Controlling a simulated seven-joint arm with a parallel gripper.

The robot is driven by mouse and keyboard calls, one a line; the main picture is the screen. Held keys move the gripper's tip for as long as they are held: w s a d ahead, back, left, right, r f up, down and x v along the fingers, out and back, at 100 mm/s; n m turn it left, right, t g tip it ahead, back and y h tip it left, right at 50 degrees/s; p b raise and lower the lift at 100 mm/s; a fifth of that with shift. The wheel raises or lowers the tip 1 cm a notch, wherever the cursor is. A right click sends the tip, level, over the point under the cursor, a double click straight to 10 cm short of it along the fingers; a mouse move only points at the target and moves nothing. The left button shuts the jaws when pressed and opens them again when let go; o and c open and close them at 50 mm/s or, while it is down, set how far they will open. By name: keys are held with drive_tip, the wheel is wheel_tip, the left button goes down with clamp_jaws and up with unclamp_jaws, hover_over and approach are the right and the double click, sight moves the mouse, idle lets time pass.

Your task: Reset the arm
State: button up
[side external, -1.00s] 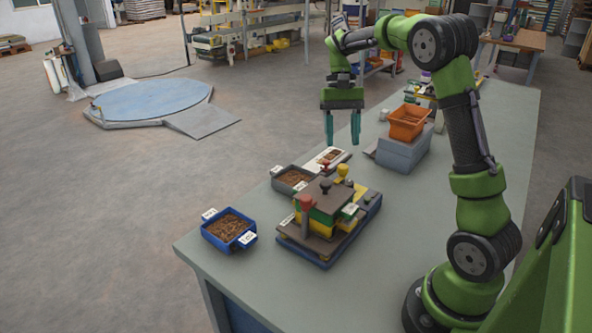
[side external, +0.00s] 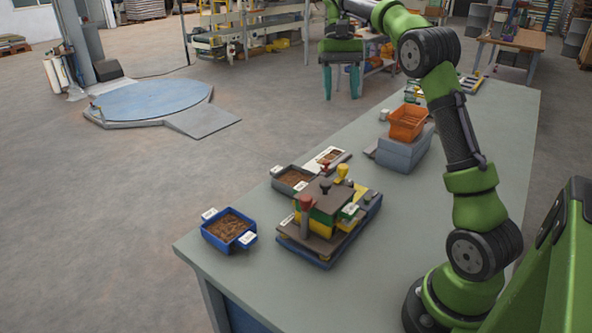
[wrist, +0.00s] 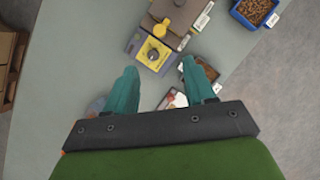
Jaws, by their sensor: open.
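My gripper (side external: 341,84) is open, its two teal fingers apart and pointing down with nothing between them. In the side external view it hangs high above the far left part of the work table (side external: 480,140). It touches nothing. In the wrist view my gripper (wrist: 163,85) also shows empty, with the table far below it.
A fixture with coloured blocks and knobs (side external: 328,215), a blue bin (side external: 229,230) and a grey bin (side external: 292,180) of brown pieces stand on the near table. The table's right side is clear.

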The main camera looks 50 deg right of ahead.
drive_tip(key=s+a+f+n+t, duration=0.1)
drive_tip(key=s+a+f+t, duration=0.1)
drive_tip(key=a, duration=0.5)
drive_tip(key=s+a+f+n+t, duration=0.2)
drive_tip(key=s+a+t, duration=0.2)
drive_tip(key=s+a, duration=0.3)
drive_tip(key=s+a+f+n+t+h, duration=0.1)
drive_tip(key=s+a+t, duration=0.3)
drive_tip(key=a, duration=0.4)
drive_tip(key=shift+s+f+n, duration=0.4)
drive_tip(key=shift+s+n, duration=0.2)
drive_tip(key=shift+s, duration=0.15)
